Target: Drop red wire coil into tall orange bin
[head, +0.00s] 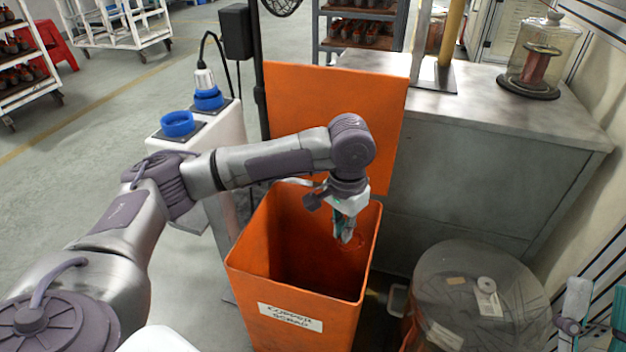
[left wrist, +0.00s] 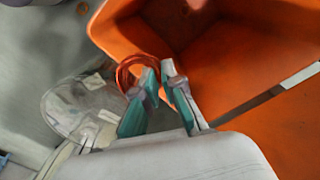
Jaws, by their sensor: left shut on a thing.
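The tall orange bin (head: 262,318) stands upright in the middle of the head view, its mouth open and its front labelled for copper scrap. My left gripper (head: 346,236) is over the right rear part of the mouth, pointing down. It is shut on the red wire coil (left wrist: 127,72), a thin reddish loop that sticks out beside one finger in the left wrist view. There the coil overlaps the bin's edge (left wrist: 112,22). In the head view the coil is hard to see against the orange. My right gripper (head: 598,300) shows partly at the lower right, its fingers apart and empty.
An orange panel (head: 330,100) stands upright behind the bin. A clear-topped drum (head: 465,275) stands close on the right, a grey bench (head: 500,130) behind it. A white stand with blue sockets (head: 178,123) is on the left. Floor farther left is open.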

